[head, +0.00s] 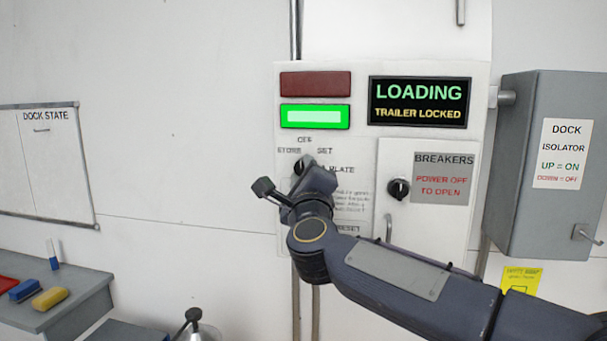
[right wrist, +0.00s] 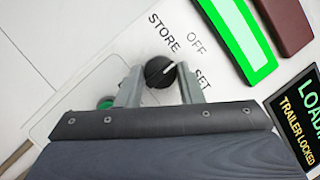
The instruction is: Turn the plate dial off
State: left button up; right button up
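The plate dial, a black round knob with a white pointer line (right wrist: 159,72), is on the white control panel (head: 365,215). In the right wrist view, its pointer is up and to the right, roughly toward the OFF label (right wrist: 196,42), with STORE and SET on either side. My right gripper (right wrist: 160,76) is at the dial, one grey finger on each side, with narrow gaps seeming to show. In the head view, my right gripper (head: 301,170) and wrist cover most of the dial. My left gripper is not in view.
A green lamp (head: 315,117) is lit below a dark red one (head: 315,84). The display (head: 419,102) reads LOADING, TRAILER LOCKED. A breaker box (head: 428,225) with its own black knob and a grey isolator box (head: 545,220) are right. A desk (head: 75,310) is at lower left.

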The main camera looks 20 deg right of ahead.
jog(key=o, duration=0.5)
jog(key=shift+c, duration=0.2)
jog(key=b+v, duration=0.2)
jog(key=v, duration=0.6)
jog(key=shift+w, duration=0.1)
